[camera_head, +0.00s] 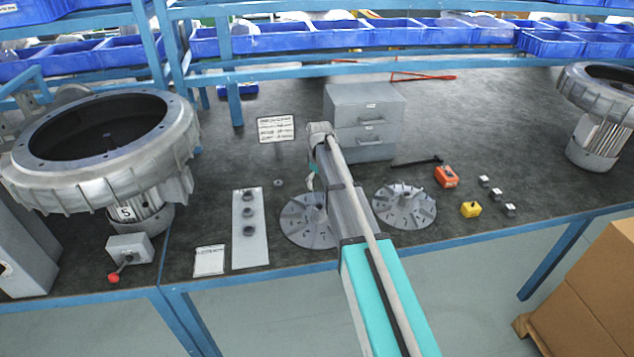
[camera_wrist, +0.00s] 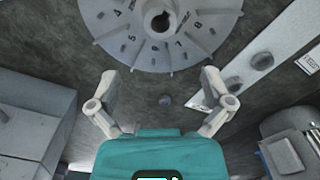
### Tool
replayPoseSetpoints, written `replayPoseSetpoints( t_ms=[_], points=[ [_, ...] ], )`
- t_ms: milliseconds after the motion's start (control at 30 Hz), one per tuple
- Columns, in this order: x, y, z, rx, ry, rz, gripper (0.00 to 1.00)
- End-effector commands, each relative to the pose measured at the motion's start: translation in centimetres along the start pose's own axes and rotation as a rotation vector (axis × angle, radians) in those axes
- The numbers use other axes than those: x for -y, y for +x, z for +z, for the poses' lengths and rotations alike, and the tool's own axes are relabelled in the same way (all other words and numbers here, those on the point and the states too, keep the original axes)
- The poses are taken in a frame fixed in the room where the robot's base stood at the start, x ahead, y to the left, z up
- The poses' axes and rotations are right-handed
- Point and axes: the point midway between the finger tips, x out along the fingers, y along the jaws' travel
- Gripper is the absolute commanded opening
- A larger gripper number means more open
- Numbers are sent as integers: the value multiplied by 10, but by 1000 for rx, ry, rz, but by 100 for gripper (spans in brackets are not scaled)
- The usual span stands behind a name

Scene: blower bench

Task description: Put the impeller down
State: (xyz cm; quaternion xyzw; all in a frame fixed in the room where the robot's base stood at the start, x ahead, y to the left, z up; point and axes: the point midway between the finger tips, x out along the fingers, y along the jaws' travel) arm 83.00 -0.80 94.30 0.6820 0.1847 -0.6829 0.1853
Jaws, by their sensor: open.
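A grey finned impeller (camera_head: 300,228) lies flat on the bench in the head view, partly hidden behind my arm. In the wrist view the numbered impeller (camera_wrist: 130,32) fills the top, hub and bore facing up, cut off by the frame edge. My gripper (camera_wrist: 160,78) is open and empty, its fingers spread apart. The impeller lies beyond the fingertips, apart from them. In the head view the fingers are too small and covered to make out. A second impeller (camera_head: 404,208) lies flat to the right of my arm.
A grey drawer cabinet (camera_head: 366,115) stands behind the impellers. A pale strip with dark rings (camera_head: 249,210) lies to the left. A large blower housing (camera_head: 130,190) stands at far left.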

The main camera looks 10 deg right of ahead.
Motion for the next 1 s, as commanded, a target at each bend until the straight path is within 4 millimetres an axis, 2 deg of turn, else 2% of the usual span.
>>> replayPoseSetpoints(
  t_ms=[667,767,867,1000],
  points=[
    [1,0,2,0,2,0,100],
    [6,0,10,0,16,0,100],
    [17,0,27,0,46,0,100],
    [42,0,66,0,120,0,100]
  ],
)
